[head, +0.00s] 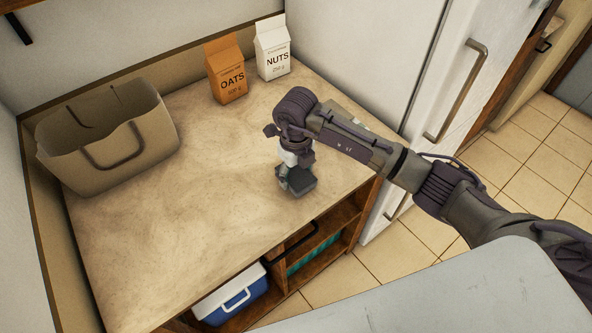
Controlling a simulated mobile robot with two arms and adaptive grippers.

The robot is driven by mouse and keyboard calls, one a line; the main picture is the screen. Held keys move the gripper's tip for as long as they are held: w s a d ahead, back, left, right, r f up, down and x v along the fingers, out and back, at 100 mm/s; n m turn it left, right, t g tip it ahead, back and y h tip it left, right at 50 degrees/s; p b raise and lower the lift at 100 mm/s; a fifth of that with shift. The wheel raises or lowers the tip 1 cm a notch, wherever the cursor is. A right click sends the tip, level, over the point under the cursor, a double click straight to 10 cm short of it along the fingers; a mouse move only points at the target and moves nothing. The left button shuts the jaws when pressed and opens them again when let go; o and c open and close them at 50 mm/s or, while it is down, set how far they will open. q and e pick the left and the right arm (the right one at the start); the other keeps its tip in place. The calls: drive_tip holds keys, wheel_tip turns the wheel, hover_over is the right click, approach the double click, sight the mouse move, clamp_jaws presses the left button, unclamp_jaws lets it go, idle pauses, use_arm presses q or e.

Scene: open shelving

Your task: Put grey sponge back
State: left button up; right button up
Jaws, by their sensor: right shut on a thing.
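My right gripper (294,178) points down over the front right part of the countertop. It is shut on a small dark grey block that looks like the grey sponge (303,188). The gripper partly hides the sponge. The sponge is at or just above the counter surface; I cannot tell whether it touches. My left gripper is not in view.
The countertop (190,235) is mostly bare. A beige bag (150,135) stands at the left. An orange oats carton (228,75) and a white nuts carton (272,50) stand at the back. A blue and white cooler (232,298) is on the shelf below. A white fridge (400,110) stands right.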

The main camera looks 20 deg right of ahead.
sight(296, 175)
drive_tip(key=shift+f, duration=0.15)
drive_tip(key=shift+f, duration=0.15)
drive_tip(key=o, duration=1.1)
drive_tip(key=shift+r, duration=0.3)
drive_tip(key=shift+w+r, duration=0.1)
drive_tip(key=shift+r, duration=0.25)
wheel_tip(296, 175, up, 11)
drive_tip(key=b, duration=0.3)
drive_tip(key=shift+r, duration=0.1)
